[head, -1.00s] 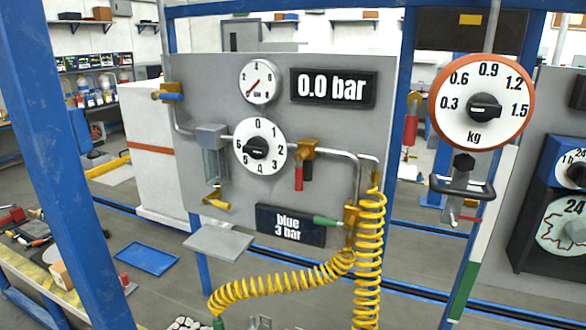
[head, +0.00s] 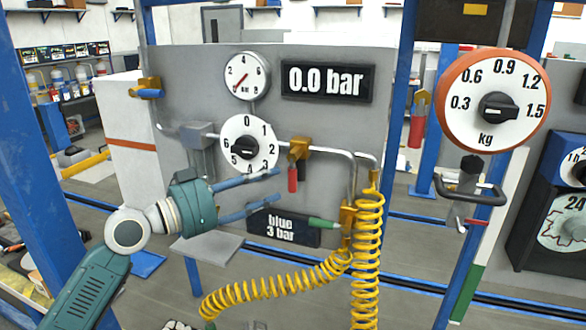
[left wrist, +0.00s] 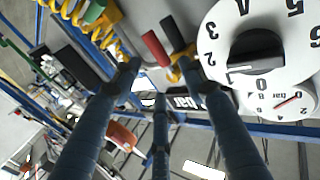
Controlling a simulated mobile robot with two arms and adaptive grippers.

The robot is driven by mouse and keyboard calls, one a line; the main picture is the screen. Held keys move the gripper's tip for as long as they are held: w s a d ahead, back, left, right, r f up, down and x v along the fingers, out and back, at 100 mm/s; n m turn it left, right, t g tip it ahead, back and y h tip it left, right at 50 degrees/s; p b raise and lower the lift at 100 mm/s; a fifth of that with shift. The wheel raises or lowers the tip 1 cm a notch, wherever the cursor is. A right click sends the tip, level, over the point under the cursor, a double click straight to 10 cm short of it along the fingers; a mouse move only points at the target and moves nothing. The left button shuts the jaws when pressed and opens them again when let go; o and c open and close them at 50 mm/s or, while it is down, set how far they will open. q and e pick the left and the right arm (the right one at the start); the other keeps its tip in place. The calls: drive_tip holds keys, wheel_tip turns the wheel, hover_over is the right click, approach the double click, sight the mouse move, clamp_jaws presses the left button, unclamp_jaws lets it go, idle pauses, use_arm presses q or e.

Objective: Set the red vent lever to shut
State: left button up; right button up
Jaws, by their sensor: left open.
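The red vent lever (head: 292,179) hangs downward from a brass valve (head: 299,148) on the pipe, right of the white numbered dial. A dark bar (head: 302,172) hangs just beside it. In the left wrist view the red lever (left wrist: 155,48) and the dark bar (left wrist: 172,33) show at the top, just past the fingertips. My left gripper (head: 279,186) is open and empty, its fingers pointing right toward the lever. In the left wrist view my left gripper's (left wrist: 160,76) fingers are spread apart. I cannot tell whether a fingertip touches the lever. My right gripper is not in view.
The white dial (head: 249,132) and the "blue 3 bar" sign (head: 283,228) are close to the fingers. A green-handled lever (head: 323,223) and a coiled yellow hose (head: 369,230) are to the right. The display (head: 328,83) reads 0.0 bar. A grey shelf (head: 206,248) juts out below.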

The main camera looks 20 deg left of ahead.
sight(291, 175)
use_arm(q)
drive_tip(key=p+x, duration=0.3)
drive_tip(key=x, duration=0.4)
drive_tip(key=shift+w+d+r, duration=0.1)
drive_tip(key=shift+w, duration=0.05)
drive_tip(key=shift+w+d, duration=0.25)
drive_tip(key=shift+w, duration=0.05)
drive_tip(key=shift+c, duration=0.2)
clamp_jaws()
